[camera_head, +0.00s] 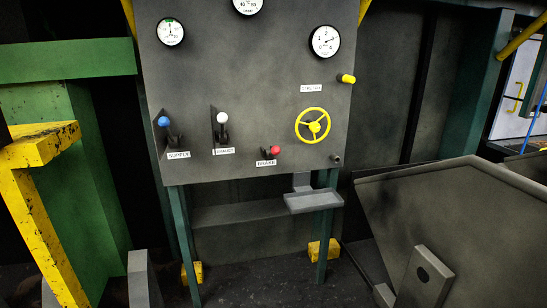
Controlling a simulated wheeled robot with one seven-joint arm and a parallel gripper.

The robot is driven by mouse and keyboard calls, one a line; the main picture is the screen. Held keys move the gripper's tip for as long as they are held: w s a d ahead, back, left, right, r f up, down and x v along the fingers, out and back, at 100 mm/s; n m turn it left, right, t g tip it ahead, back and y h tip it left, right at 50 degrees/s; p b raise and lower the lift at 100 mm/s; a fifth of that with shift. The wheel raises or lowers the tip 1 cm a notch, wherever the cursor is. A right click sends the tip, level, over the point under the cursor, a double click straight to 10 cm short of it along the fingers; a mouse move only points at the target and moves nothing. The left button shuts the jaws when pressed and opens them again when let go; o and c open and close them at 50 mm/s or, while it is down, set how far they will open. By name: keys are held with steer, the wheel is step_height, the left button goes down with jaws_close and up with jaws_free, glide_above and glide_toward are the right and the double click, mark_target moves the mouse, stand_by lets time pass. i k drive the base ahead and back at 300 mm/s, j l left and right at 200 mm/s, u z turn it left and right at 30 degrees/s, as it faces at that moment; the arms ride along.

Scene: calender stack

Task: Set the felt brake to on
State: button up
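The brake lever (275,150) has a red knob and sits low on the grey control panel (240,80), just above a white label reading BRAKE (266,163). Its red knob points out to the right of its dark base. No on or off marks can be read beside it. I cannot make out my gripper in this view.
A blue-knobbed SUPPLY lever (164,123) and a white-knobbed lever (222,119) stand left of the brake. A yellow handwheel (313,125) and yellow knob (347,78) are to the right. A small grey tray (314,201) juts out below. A yellow beam (40,200) stands left.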

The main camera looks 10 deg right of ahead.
mark_target(276, 149)
steer(key=i, duration=1.25)
